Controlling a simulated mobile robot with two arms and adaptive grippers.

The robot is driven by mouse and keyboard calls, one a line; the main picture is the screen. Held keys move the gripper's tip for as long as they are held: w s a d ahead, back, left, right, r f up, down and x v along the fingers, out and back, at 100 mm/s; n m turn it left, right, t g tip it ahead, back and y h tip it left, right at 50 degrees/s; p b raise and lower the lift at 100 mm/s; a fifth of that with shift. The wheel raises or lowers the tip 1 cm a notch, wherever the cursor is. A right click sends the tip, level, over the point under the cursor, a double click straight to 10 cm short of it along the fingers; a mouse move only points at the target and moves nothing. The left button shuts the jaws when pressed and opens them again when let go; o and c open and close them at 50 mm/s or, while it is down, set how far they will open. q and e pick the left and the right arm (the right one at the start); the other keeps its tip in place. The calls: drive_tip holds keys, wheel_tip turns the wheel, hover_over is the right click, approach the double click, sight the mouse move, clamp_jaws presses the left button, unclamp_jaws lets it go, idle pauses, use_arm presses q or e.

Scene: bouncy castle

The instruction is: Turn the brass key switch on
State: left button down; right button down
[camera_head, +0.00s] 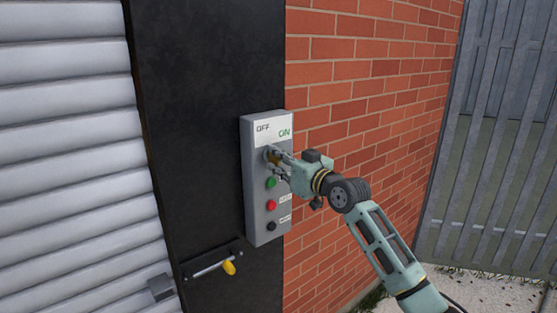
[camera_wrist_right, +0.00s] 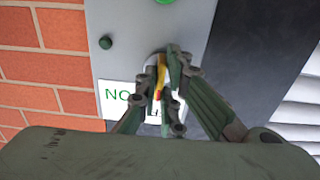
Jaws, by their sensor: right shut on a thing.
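A grey control box (camera_head: 259,220) is mounted on a black panel beside a brick wall. A white label at its top reads OFF and ON. The brass key switch sits just under the label; in the right wrist view its brass key (camera_wrist_right: 161,75) shows between my fingers. My right gripper (camera_head: 272,156) is at the switch with its fingers shut on the key. It also shows in the right wrist view (camera_wrist_right: 173,80), upside down relative to the label (camera_wrist_right: 117,96). The fingers cover part of the switch, so its exact angle is hard to tell. My left gripper is out of view.
Green (camera_head: 271,183), red (camera_head: 271,204) and black (camera_head: 271,226) buttons sit below the switch. A bolt with a yellow handle (camera_head: 229,267) is lower on the panel. A white shutter (camera_head: 65,160) is at left, a grey fence (camera_head: 490,150) at right.

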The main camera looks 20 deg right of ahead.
drive_tip(key=shift+m, duration=0.3)
drive_tip(key=m+p, duration=0.2)
drive_tip(key=m, duration=0.3)
drive_tip(key=m+p, duration=0.3)
drive_tip(key=m, duration=0.3)
drive_tip(key=shift+m+p, duration=0.3)
drive_tip(key=shift+m, duration=0.1)
drive_tip(key=shift+m+p, duration=0.3)
drive_tip(key=shift+m, duration=2.4)
drive_tip(key=c, duration=1.9)
unclamp_jaws()
drive_tip(key=shift+s, duration=0.1)
